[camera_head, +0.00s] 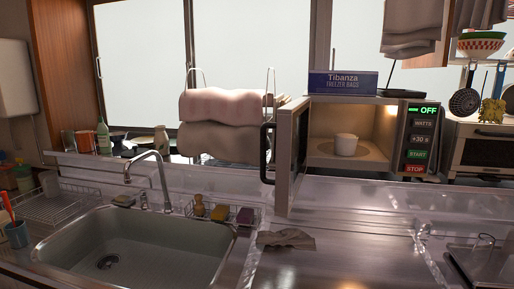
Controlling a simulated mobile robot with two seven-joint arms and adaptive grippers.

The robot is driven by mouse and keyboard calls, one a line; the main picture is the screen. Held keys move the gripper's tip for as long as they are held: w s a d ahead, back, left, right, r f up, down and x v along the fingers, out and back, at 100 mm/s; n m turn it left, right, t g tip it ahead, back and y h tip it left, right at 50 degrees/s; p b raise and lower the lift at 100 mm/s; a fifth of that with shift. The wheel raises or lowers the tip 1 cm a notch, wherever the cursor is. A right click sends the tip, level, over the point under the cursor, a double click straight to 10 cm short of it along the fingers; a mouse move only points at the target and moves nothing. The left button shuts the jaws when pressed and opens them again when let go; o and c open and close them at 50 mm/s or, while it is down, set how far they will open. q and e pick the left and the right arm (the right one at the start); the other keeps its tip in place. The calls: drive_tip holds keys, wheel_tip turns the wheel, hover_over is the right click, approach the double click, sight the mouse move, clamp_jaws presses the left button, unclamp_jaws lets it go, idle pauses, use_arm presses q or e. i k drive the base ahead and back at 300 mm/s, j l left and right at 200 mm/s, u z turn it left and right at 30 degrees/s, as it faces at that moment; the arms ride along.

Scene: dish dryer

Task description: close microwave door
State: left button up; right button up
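The microwave (420,145) stands at the back right on a raised ledge, its display lit with "OFF". Its door (299,150) is wide open, swung out toward me on the left side of the cavity. A dark curved handle (266,153) is on the door's left side. A white cup (346,144) sits inside on the round plate (358,156). Neither of my grippers shows in this view.
A blue freezer bag box (343,83) lies on top of the microwave. A sink (135,250) with a faucet (150,180) is at the left front. A crumpled cloth (286,239) lies on the counter below the door. A towel rack (222,106) stands left of the door.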

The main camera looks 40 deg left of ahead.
sight(290, 172)
drive_tip(key=j+u, duration=0.35)
drive_tip(key=j, duration=0.9)
